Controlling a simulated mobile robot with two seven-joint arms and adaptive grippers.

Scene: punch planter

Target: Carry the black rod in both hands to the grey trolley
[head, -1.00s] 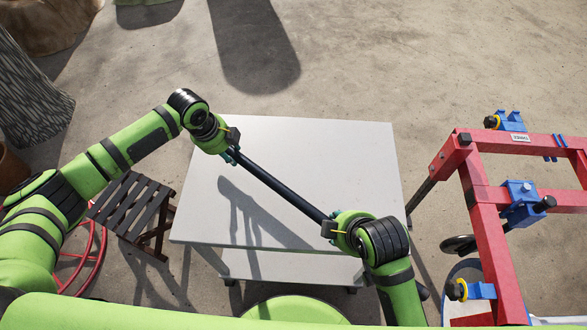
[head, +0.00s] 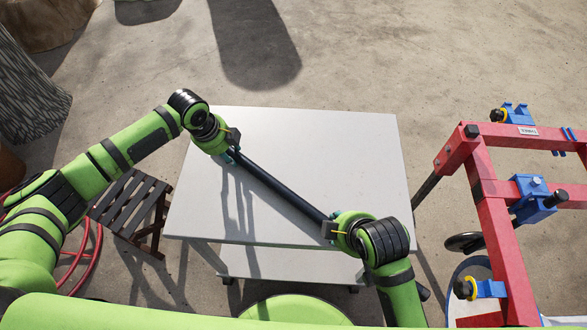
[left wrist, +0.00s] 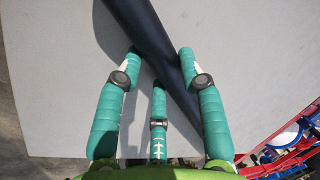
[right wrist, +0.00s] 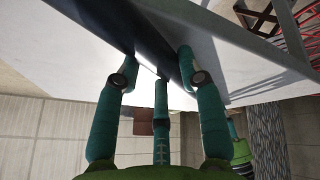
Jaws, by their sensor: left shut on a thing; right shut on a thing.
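The black rod (head: 280,189) slants over the top of the grey trolley (head: 345,145), from upper left to lower right in the head view. My left gripper (head: 233,156) is shut on its upper-left end. My right gripper (head: 331,225) is shut on its lower-right end. In the left wrist view the rod (left wrist: 150,35) passes between the teal fingers, with the pale top behind it. In the right wrist view the rod (right wrist: 150,42) also lies between the fingers. I cannot tell whether the rod touches the top.
A red frame (head: 492,215) with blue clamps stands right of the trolley. A dark slatted stool (head: 128,208) stands at its left. A grey trunk-like object (head: 30,100) is at the far left. The concrete floor behind the trolley is clear.

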